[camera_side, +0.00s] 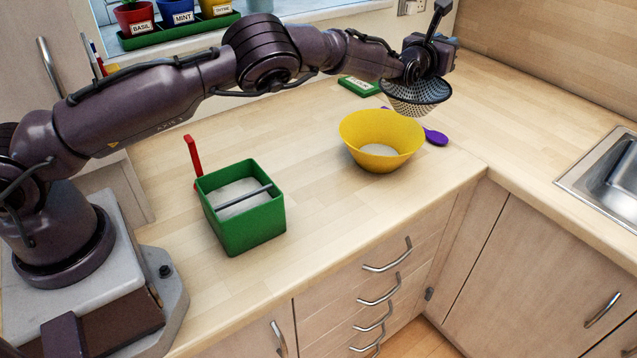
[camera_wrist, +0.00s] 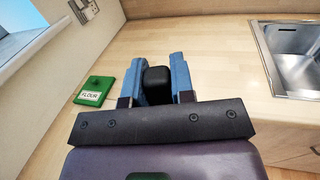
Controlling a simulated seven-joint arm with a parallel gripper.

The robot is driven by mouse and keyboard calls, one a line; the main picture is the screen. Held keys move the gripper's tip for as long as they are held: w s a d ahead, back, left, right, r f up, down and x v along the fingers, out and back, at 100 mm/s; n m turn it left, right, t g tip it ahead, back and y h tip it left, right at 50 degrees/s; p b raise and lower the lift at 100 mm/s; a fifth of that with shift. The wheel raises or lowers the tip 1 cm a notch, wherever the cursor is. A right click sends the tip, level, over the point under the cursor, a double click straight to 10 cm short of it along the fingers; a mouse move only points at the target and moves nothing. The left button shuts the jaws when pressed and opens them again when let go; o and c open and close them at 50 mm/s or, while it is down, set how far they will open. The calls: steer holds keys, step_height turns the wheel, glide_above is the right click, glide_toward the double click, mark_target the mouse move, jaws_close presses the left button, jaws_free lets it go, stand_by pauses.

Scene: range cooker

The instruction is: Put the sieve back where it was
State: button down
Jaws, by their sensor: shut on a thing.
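The sieve (camera_side: 415,97) has a dark rim and a pale mesh bowl. It hangs in the air just above and to the right of the yellow bowl (camera_side: 367,127) in the side view. My gripper (camera_side: 434,55) is shut on the sieve's black handle (camera_wrist: 157,78), which shows between the two blue fingers in the wrist view. The sieve's mesh is hidden in the wrist view. The yellow bowl stands upright on the counter with white powder (camera_side: 378,150) inside.
A green box (camera_side: 247,227) of white powder with a grey bar across it stands near my base, beside a red upright piece (camera_side: 192,160). A green lid labelled FLOUR (camera_wrist: 92,91) lies behind the bowl. A purple utensil (camera_side: 435,137) lies beside the bowl. A sink (camera_side: 608,180) is at right.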

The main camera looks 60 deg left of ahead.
steer(key=s+y, duration=0.1)
steer(key=s, duration=0.1)
steer(key=s+d+n+y, duration=0.1)
steer(key=s, duration=0.1)
steer(key=s+n+g+y, duration=0.1)
steer(key=s, duration=0.1)
steer(key=shift+d+f, duration=0.15)
steer(key=shift+f, duration=0.15)
steer(key=s+a+f+n+g+y, duration=0.25)
steer(key=s+n+g+y, duration=0.2)
steer(key=s, duration=0.75)
steer(key=s+a+f+n+g+y, duration=0.1)
steer(key=s+a+n+g+y, duration=0.4)
steer(key=s, duration=0.8)
steer(key=s+a+f+n+g+y, duration=0.1)
steer(key=s+n+g, duration=0.3)
steer(key=s+g, duration=0.55)
steer(key=w+a+f+t, duration=0.2)
steer(key=w+a+f, duration=0.1)
steer(key=w+f, duration=0.8)
steer(key=shift+a+f+t, duration=0.3)
steer(key=shift+a+f, duration=0.05)
steer(key=shift+f, duration=0.55)
steer(key=c, duration=1.4)
jaws_free()
steer(key=shift+f, duration=0.1)
steer(key=o, duration=0.4)
